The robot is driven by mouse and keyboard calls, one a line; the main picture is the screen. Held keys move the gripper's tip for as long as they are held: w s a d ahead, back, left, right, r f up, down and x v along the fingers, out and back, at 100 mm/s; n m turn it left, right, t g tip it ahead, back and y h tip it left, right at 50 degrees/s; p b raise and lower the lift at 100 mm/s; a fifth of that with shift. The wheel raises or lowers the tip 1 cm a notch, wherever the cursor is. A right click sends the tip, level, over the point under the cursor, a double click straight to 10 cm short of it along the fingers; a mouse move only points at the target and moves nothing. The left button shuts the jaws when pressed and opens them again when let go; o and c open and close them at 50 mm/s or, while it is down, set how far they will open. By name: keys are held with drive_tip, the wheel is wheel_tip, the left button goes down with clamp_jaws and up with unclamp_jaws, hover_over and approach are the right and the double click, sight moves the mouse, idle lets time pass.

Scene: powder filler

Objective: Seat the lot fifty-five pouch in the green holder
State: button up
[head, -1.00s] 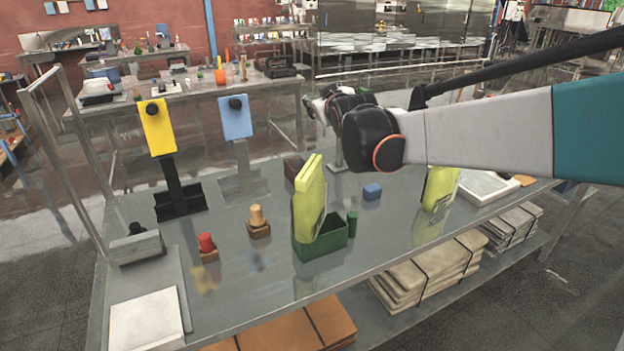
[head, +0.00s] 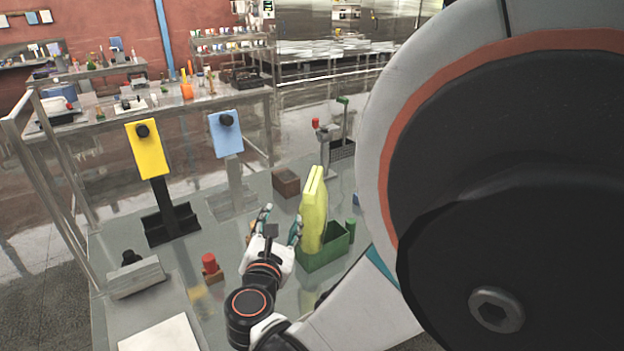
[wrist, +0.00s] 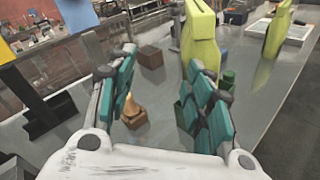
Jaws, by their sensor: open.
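A yellow-green pouch (head: 313,210) stands upright, slightly tilted, at the left part of the green holder (head: 325,258). I cannot tell how deep its lower end sits. In the wrist view this pouch (wrist: 198,45) rises just beyond my right finger, which hides part of the holder (wrist: 183,118). A second yellow-green pouch (wrist: 277,30) stands farther right on the table. No lot number is readable on either pouch. My gripper (head: 281,221) is open and empty, left of the pouch in the holder. In the wrist view its fingers (wrist: 162,60) are spread wide.
A wooden peg on a brown base (wrist: 132,112) shows between my fingers. A red-topped peg (head: 209,264) stands to the left. Yellow (head: 146,150) and blue (head: 226,135) panels stand on posts behind. A brown block (head: 286,182) and green cylinder (head: 350,230) are near the holder.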

sight(314, 182)
drive_tip(key=s+d+r+n+h, duration=0.1)
drive_tip(key=d+r+n+h, duration=0.15)
drive_tip(key=d, duration=0.25)
drive_tip(key=shift+n+t+y, duration=0.25)
drive_tip(key=shift+n+t, duration=0.15)
drive_tip(key=shift+n, duration=0.05)
drive_tip(key=w+d, duration=0.1)
drive_tip(key=w, duration=0.7)
drive_tip(key=w+d+b, duration=0.1)
drive_tip(key=w, duration=0.4)
drive_tip(key=shift+w+d+r, duration=0.1)
drive_tip(key=shift+d+r, duration=0.1)
drive_tip(key=shift+d, duration=0.1)
drive_tip(key=c, duration=1.1)
drive_tip(key=shift+r, duration=0.1)
